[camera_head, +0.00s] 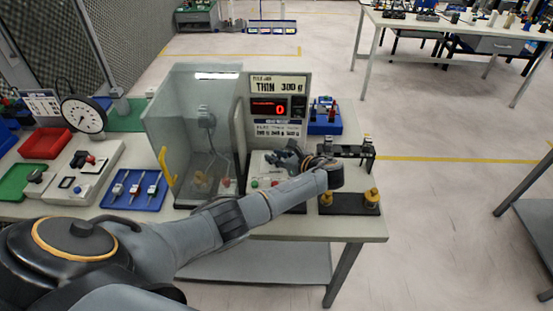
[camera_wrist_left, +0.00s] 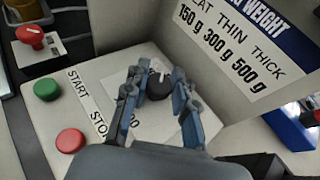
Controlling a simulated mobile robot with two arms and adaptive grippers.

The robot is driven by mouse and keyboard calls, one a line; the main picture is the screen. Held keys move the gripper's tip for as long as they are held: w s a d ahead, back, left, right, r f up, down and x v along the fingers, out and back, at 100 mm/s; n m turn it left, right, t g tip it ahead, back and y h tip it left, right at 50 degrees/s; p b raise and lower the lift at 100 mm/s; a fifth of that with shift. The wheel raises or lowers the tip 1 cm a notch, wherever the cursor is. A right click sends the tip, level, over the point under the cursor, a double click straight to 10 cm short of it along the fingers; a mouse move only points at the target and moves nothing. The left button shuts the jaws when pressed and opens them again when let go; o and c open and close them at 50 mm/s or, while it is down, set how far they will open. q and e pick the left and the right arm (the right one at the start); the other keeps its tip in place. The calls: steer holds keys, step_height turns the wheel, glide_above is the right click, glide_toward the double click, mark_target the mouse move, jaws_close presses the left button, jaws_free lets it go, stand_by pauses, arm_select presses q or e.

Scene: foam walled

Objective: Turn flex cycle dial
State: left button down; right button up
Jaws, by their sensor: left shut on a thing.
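The black cycle dial (camera_wrist_left: 158,84) sits on the sloped light panel (camera_wrist_left: 100,72) of the machine in the left wrist view. My left gripper (camera_wrist_left: 158,92) has its two blue-grey fingers on either side of the dial and is shut on it. In the head view my left gripper (camera_head: 290,160) reaches the panel below the red display (camera_head: 269,107), and the dial is hidden there. A green START button (camera_wrist_left: 46,89) and a red STOP button (camera_wrist_left: 70,142) lie left of the dial. My right gripper does not show.
A label lists THIN 300 g among the weights (camera_wrist_left: 225,40). A clear-walled chamber (camera_head: 190,120) stands left of the panel. A black tray (camera_head: 349,205) with brass weights is at the right edge of the table. A blue bin (camera_head: 325,120) stands behind.

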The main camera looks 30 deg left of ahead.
arm_select(q)
steer(key=n+g+b, duration=0.2)
steer(key=g+b, duration=0.1)
steer(key=shift+f+n, duration=0.2)
steer(key=shift+n, duration=0.2)
steer(key=shift+r+n+g+b, duration=0.2)
steer(key=shift+n+g+b, duration=0.4)
steer(key=shift+g+b, duration=0.25)
steer(key=c, duration=1.1)
jaws_free()
steer(key=shift+o, duration=0.2)
steer(key=v, duration=1.2)
